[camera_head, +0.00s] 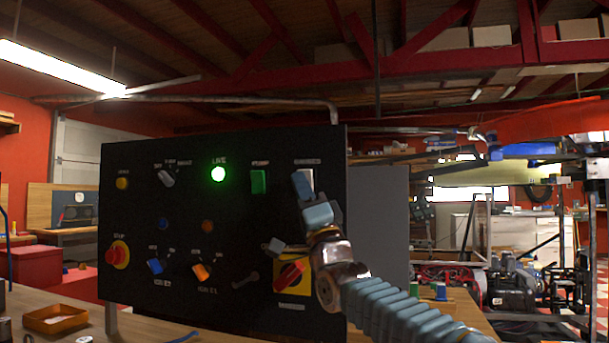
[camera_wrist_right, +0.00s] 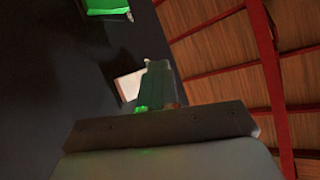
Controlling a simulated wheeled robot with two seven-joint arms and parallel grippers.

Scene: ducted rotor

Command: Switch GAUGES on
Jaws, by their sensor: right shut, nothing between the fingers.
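A black control panel (camera_head: 185,230) stands upright on the bench. At its upper right is a pale rocker switch (camera_head: 309,178) under a small label that I take to be GAUGES, though it is blurred. My right gripper (camera_head: 300,184) is shut and empty, its fingertips in front of this switch and covering much of it. In the right wrist view the pale switch (camera_wrist_right: 130,85) shows just left of the shut fingers (camera_wrist_right: 158,75). I cannot tell whether they touch it, nor its position. My left gripper is not in view.
A green rocker (camera_head: 258,181) and a lit green lamp (camera_head: 218,174) are left of the pale switch. A red rotary handle on a yellow plate (camera_head: 294,307) is below, close to my right arm. A red stop button (camera_head: 118,254) and an orange tray (camera_head: 56,319) are at left.

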